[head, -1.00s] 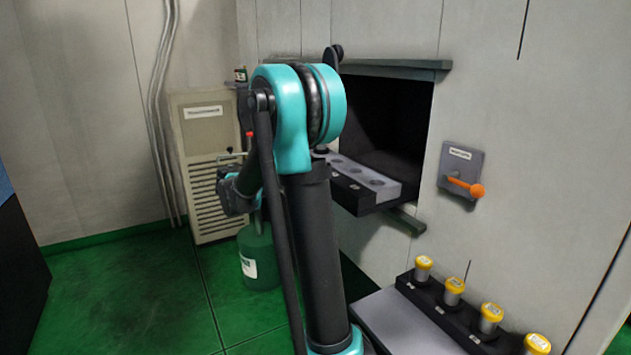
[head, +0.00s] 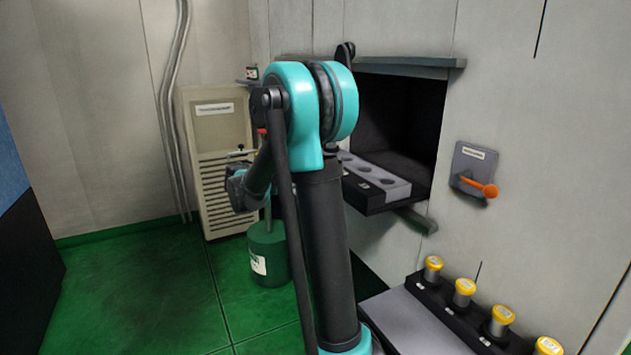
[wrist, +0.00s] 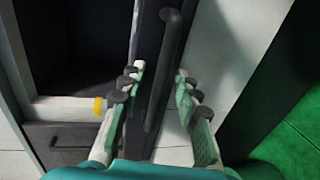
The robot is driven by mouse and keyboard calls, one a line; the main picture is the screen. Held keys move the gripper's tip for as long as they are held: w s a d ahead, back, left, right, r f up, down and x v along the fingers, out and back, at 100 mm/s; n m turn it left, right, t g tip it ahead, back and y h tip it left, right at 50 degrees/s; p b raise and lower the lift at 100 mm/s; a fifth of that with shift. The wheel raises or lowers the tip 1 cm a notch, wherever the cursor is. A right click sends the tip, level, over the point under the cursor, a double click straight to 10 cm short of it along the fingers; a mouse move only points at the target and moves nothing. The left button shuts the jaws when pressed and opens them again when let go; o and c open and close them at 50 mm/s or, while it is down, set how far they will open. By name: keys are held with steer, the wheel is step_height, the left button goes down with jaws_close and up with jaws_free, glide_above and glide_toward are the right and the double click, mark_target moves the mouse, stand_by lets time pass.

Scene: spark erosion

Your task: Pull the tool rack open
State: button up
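A dark bar handle (wrist: 170,45) stands on a dark panel in the wrist view. My gripper (wrist: 160,76) is open, with one finger on each side of the handle's lower part. A gap shows between the fingers and the bar, and I cannot tell whether either finger touches it. In the head view, a grey rack with round holes (head: 382,178) sits on a dark tray that juts from a dark wall opening. My arm hides its left part. I cannot tell whether the handle belongs to this rack. My gripper's fingertips are hidden in the head view.
An orange lever (head: 482,188) is on the wall right of the opening. Several yellow-capped holders stand in a black block (head: 450,318) at front right. A beige cabinet (head: 215,150) and a green canister (head: 268,262) stand at left. Green floor (head: 150,290) is clear at front left.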

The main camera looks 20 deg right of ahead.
steer(key=w+v, duration=0.1)
steer(key=v, duration=1)
steer(key=shift+s+a, duration=0.4)
steer(key=shift+s, duration=0.05)
steer(key=shift+r, duration=0.1)
steer(key=s+d+f+n+y, duration=0.1)
steer(key=s+d+f+y, duration=0.3)
steer(key=s+f+y, duration=0.55)
steer(key=s+a+f+m+t+y, duration=0.1)
steer(key=s+a+f+y, duration=0.2)
steer(key=s+f, duration=0.4)
steer(key=s+a+f+t+y, duration=0.1)
steer(key=s+a+f+y, duration=0.2)
steer(key=s+a+f, duration=0.3)
step_height(320, 180, down, 3)
steer(key=shift+s+f+m+t, duration=0.2)
steer(key=shift+s+m+t, duration=0.2)
steer(key=shift+s, duration=0.7)
